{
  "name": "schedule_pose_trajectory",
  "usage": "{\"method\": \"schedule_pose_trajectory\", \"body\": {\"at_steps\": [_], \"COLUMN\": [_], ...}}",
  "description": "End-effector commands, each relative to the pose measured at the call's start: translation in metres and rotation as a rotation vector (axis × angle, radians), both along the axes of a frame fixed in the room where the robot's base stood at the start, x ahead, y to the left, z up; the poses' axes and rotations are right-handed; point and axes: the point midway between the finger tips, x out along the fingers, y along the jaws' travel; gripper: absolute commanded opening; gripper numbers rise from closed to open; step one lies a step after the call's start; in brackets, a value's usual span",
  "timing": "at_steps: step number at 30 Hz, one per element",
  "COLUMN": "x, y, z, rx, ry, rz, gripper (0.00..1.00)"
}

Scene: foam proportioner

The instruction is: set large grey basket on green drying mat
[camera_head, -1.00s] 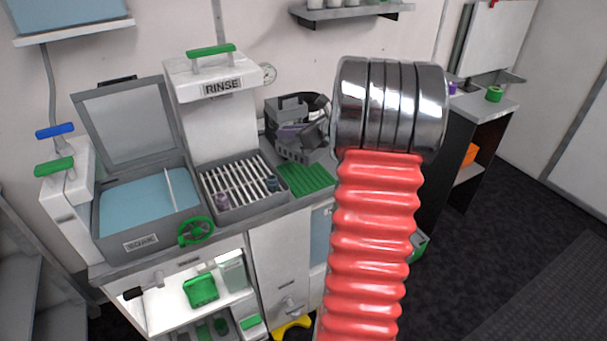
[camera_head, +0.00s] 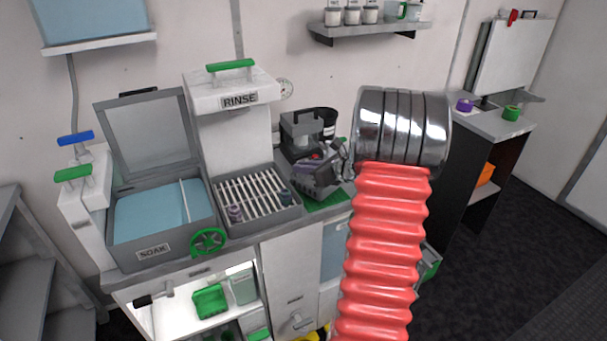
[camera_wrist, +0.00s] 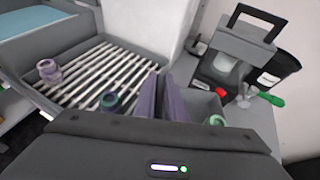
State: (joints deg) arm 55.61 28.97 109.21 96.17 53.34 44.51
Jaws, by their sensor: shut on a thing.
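The large grey basket (camera_head: 318,184) is in my gripper (camera_head: 318,163), over the green drying mat (camera_head: 328,202) on the counter. It looks tilted in the head view. Its underside is hidden, so I cannot tell whether it touches the mat. In the wrist view the purple fingers of my gripper (camera_wrist: 163,98) are close together at the wall of the basket (camera_wrist: 205,104). Something pale green shows at the basket's near edge there. My arm hides the mat's right part.
The ribbed rinse tray (camera_head: 255,200) with small purple and dark teal pieces lies left of the mat. A grey device with a black handle (camera_head: 302,130) and a black container (camera_wrist: 277,72) stand behind. The soak basin (camera_head: 155,212) is farther left.

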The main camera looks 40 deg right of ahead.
Motion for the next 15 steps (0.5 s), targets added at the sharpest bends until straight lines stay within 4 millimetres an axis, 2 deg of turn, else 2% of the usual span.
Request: {"method": "schedule_pose_trajectory", "body": {"at_steps": [5,15], "x": [-0.001,0.000], "y": [-0.001,-0.001], "z": [-0.022,-0.024], "rx": [0.002,0.000], "ry": [0.000,-0.001], "rz": [-0.002,-0.001], "gripper": [0.00,0.00]}}
